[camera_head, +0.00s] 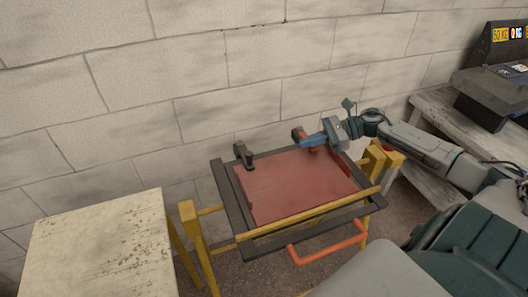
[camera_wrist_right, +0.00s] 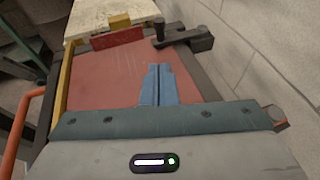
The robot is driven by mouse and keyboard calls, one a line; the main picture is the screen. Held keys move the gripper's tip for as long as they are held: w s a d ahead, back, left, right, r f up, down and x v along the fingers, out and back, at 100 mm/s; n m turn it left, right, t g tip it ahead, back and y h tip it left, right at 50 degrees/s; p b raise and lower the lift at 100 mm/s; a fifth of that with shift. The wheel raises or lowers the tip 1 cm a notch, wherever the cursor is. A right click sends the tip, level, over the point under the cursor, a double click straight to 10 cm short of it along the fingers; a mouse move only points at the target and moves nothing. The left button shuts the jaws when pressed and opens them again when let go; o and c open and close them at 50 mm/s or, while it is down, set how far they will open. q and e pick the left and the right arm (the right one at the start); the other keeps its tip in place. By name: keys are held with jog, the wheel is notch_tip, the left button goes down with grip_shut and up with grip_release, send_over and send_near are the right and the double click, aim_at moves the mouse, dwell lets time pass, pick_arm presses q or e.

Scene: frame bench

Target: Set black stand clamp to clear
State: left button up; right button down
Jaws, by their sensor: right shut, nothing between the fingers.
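The black stand clamp (camera_head: 243,153) sits on the back rail of the dark frame, at the red panel's (camera_head: 290,187) far left corner. In the right wrist view the black clamp (camera_wrist_right: 188,40) shows at the top, with its arm reaching over the panel's edge. I cannot tell whether it presses on the panel. My right gripper (camera_head: 309,140) is shut and empty above the panel's back right part, apart from the black clamp; its blue fingers (camera_wrist_right: 157,85) point toward the panel's middle in the wrist view. My left gripper is out of view.
A reddish clamp (camera_head: 299,132) on the back rail is partly hidden by my right gripper. Yellow legs (camera_head: 189,212) and an orange handle (camera_head: 328,252) belong to the stand. A pale table (camera_head: 105,250) stands left, a grey bench (camera_head: 440,120) right. A block wall is close behind.

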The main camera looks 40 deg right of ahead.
jog(key=p+x, duration=0.2)
jog(key=x, duration=0.2)
jog(key=r+p+x, duration=0.1)
jog(key=x, duration=0.4)
jog(key=p+x, duration=0.2)
jog(key=x, duration=0.2)
jog(key=shift+w+a+p, duration=0.2)
jog(key=shift+a+p, duration=0.15)
jog(key=shift+a, duration=0.1)
jog(key=shift+a, duration=0.15)
